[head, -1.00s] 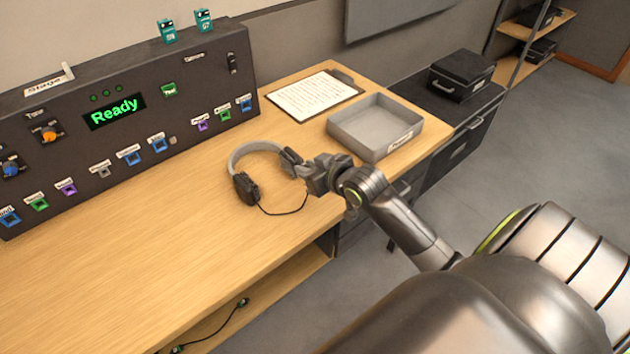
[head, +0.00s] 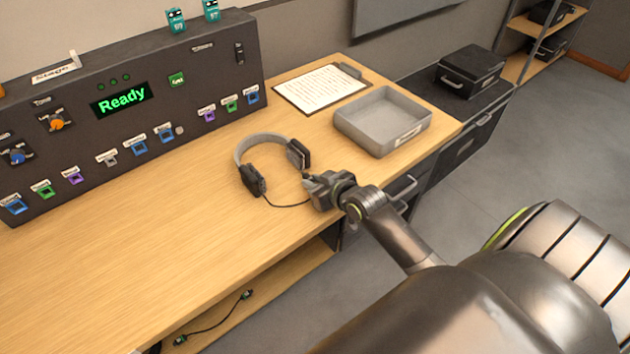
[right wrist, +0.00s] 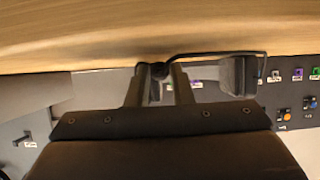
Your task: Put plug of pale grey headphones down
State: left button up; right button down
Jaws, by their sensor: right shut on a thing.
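The pale grey headphones (head: 268,163) with dark ear cups lie on the wooden desk (head: 190,245). A thin dark cord (head: 288,205) runs from the near ear cup to my right gripper (head: 308,180), just right of the headphones near the desk's front edge. In the right wrist view, my right gripper (right wrist: 158,78) is shut on a small dark plug (right wrist: 158,69), with the cord (right wrist: 215,54) leading right to an ear cup (right wrist: 238,75). The plug is close to the desk surface; I cannot tell if it touches. My left gripper is not in view.
A grey tray (head: 345,127) and a clipboard (head: 320,90) are at the desk's right end. The lighting console (head: 100,150), its display reading "Ready", stands along the back. A cable with green ends (head: 215,325) lies on the lower shelf. The desk's middle is clear.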

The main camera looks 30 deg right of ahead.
jog(key=c, duration=1.3)
grip_release()
jog(key=shift+f, duration=0.15)
jog(key=shift+s+r, duration=0.1)
jog(key=shift+r, duration=0.35)
jog(key=v, duration=1.1)
jog(key=shift+s+d+r+p, duration=0.1)
jog(key=shift+s+r+p, duration=0.05)
jog(key=shift+s+p, duration=0.2)
